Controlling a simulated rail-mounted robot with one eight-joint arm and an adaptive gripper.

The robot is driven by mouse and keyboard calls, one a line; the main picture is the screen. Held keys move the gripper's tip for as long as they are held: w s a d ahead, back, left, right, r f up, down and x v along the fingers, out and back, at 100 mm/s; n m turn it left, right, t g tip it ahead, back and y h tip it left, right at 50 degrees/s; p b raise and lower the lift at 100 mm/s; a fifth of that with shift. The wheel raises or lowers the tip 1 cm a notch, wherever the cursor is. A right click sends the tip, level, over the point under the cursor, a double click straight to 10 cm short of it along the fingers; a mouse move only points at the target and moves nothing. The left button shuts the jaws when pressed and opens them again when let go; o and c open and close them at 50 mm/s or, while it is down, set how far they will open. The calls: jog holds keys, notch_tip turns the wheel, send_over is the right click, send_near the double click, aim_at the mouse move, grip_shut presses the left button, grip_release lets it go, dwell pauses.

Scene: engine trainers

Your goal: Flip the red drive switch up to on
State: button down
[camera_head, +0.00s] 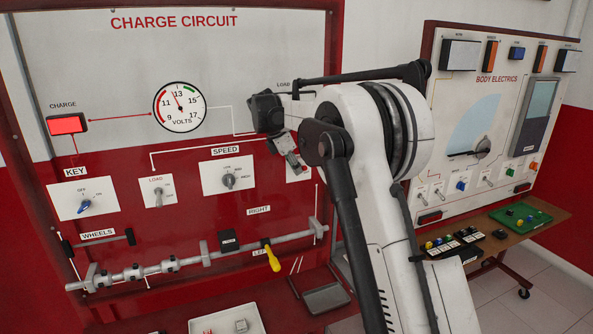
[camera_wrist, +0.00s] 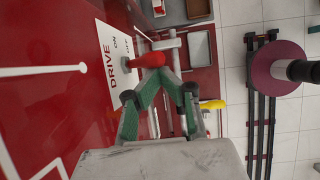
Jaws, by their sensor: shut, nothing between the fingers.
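The red drive switch lever (camera_wrist: 151,60) sticks out from its white plate (camera_wrist: 112,52), marked DRIVE, ON and OFF, in the wrist view. My gripper (camera_wrist: 160,76) is shut and empty, with its fingertips right at the lever; I cannot tell whether they touch it. The lever's base is partly hidden, and I cannot tell its position for sure. In the head view my gripper (camera_head: 292,160) is in front of the drive plate (camera_head: 299,175), right of the speed plate, and largely covers the switch.
The charge circuit board has a key switch (camera_head: 85,205), a load switch (camera_head: 158,192), a speed knob (camera_head: 229,181) and a lit charge lamp (camera_head: 67,124). A bar with a yellow handle (camera_head: 272,258) runs below. The body electrics board (camera_head: 497,79) stands at the right.

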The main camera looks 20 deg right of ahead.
jog(key=v, duration=1.1)
jog(key=shift+r, duration=0.35)
jog(key=shift+a, duration=0.15)
jog(key=shift+s, duration=0.1)
jog(key=s+a+f+m+t+y+b, duration=0.1)
jog(key=s+f+m+t+y+b, duration=0.3)
jog(key=s, duration=0.8)
jog(key=s+a+m+g+h+b, duration=0.15)
jog(key=s+m, duration=0.35)
jog(key=s, duration=0.7)
jog(key=s+a+f+m+t+y+b, duration=0.1)
jog(key=s+f+m, duration=0.3)
jog(key=s+f, duration=0.6)
jog(key=s+a+f+m+t+y+b, duration=0.1)
jog(key=s+f+m+b, duration=0.3)
jog(key=s+f, duration=0.6)
jog(key=s+a+m+t, duration=0.1)
jog(key=s, duration=0.1)
jog(key=shift+s+t+y, duration=0.3)
jog(key=shift+t+y, duration=0.05)
